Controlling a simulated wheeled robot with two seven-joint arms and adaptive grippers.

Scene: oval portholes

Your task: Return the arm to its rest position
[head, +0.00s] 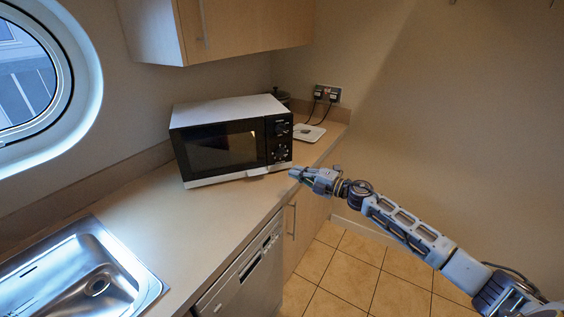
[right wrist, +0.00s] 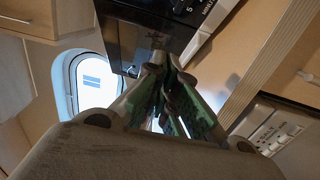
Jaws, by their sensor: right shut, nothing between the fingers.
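My right arm reaches in from the lower right in the head view. Its gripper (head: 297,174) is just in front of the lower right corner of the microwave (head: 222,148). In the right wrist view the fingers (right wrist: 165,75) come together at their tips with nothing held between them. The microwave's dark front fills the area just beyond the fingertips there. I cannot tell whether the fingertips touch it. The microwave door looks closed. My left gripper is not in view.
The counter (head: 190,225) runs under the microwave, with a metal sink (head: 85,275) at the lower left. A white board (head: 309,132) lies right of the microwave. A dishwasher (head: 245,280) is below the counter. The tiled floor (head: 345,265) at right is clear.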

